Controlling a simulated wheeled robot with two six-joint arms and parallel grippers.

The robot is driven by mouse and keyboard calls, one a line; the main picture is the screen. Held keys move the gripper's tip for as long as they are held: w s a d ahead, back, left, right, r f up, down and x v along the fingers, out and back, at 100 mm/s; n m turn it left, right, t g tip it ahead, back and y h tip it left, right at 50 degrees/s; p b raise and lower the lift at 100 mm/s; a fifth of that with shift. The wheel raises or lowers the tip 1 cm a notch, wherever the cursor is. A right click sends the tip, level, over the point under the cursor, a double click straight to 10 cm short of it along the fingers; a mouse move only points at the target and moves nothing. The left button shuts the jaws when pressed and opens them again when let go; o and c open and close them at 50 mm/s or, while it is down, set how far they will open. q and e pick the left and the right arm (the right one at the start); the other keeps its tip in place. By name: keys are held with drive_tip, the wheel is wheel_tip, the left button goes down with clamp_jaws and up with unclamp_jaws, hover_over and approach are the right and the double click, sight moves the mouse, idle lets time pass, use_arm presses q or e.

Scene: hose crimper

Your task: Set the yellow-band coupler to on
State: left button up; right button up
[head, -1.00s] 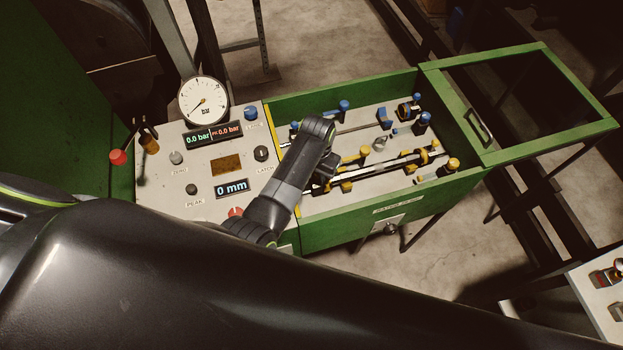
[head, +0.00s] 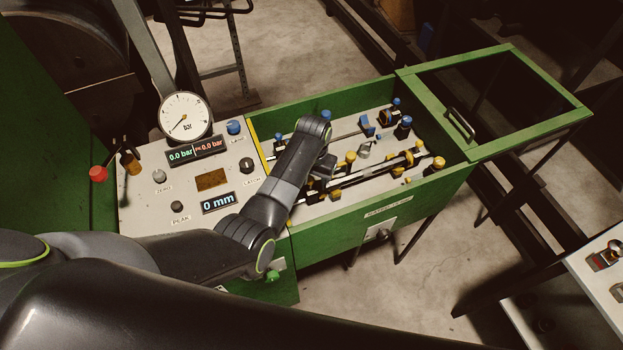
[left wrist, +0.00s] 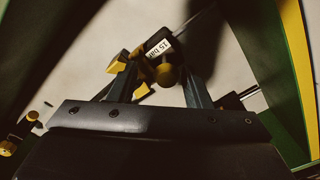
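The open green box holds a front row of black and yellow fittings along a rod (head: 378,174), with a yellow-topped post (head: 438,163) at its right end. I cannot tell for certain which fitting is the yellow-band coupler. My left gripper (head: 322,172) points down over the left part of this row, and its arm hides what lies beneath. In the left wrist view its two fingers (left wrist: 160,88) stand apart. A yellow knob (left wrist: 165,75) and a black part with a white "15 bar" label (left wrist: 158,48) show between and just beyond them; contact is unclear. My right gripper is not in view.
A control panel with a gauge (head: 185,116), displays (head: 218,202) and knobs lies left of the box. Blue-topped fittings (head: 403,127) fill the back row. The box's front wall (head: 385,215) is close to my arm. A framed lid (head: 490,150) stands open at right.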

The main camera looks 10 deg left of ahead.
use_arm(q)
drive_tip(key=shift+s+a, duration=0.1)
drive_tip(key=shift+a, duration=0.05)
drive_tip(key=shift+r, duration=0.3)
wheel_tip(320, 180, up, 17)
drive_tip(key=p, duration=0.3)
drive_tip(key=shift+p, duration=0.35)
drive_tip(key=shift+f, duration=0.1)
